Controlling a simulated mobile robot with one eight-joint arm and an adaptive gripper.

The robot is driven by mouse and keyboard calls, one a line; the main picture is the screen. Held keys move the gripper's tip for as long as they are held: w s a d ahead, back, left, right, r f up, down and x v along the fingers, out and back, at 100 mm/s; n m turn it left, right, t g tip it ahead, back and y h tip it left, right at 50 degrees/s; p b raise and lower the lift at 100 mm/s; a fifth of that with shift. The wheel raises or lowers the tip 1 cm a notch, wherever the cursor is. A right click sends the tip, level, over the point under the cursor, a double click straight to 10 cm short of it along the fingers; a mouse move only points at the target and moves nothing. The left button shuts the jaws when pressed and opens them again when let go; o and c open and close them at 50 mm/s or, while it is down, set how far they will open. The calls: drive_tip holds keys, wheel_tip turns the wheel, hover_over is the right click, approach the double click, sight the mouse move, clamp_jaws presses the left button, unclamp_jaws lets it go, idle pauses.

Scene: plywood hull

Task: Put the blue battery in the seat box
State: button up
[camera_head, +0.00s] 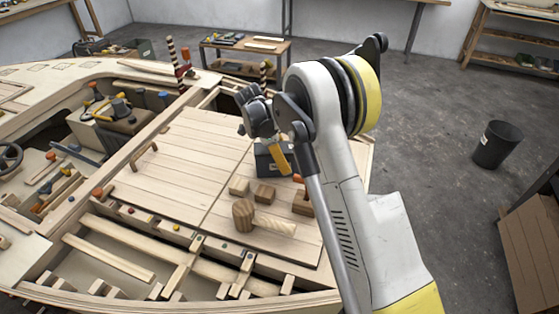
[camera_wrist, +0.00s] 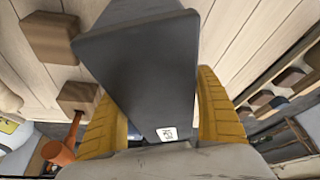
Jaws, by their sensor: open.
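The battery (camera_head: 264,163) is a dark blue-grey box with a small white label, standing on the plank deck. In the wrist view the battery (camera_wrist: 140,62) is large and close, between the two yellow fingers of my gripper (camera_wrist: 158,100). The fingers are open, one on each side of it; I cannot tell whether they touch it. In the head view my gripper (camera_head: 278,157) is at the battery, and my arm hides its right side. I cannot tell for sure which part of the hull is the seat box.
Wooden blocks (camera_head: 265,193) and a wooden mallet (camera_head: 243,215) lie on the deck in front of the battery. An orange-headed tool (camera_wrist: 58,152) shows in the wrist view. The deck's left half (camera_head: 175,175) is mostly clear. Open frame bays (camera_head: 130,240) lie along the near side.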

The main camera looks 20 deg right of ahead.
drive_tip(key=c, duration=1.5)
drive_tip(key=shift+r, duration=0.1)
wheel_tip(320, 180, up, 10)
drive_tip(key=p, duration=0.4)
drive_tip(key=shift+r, duration=0.2)
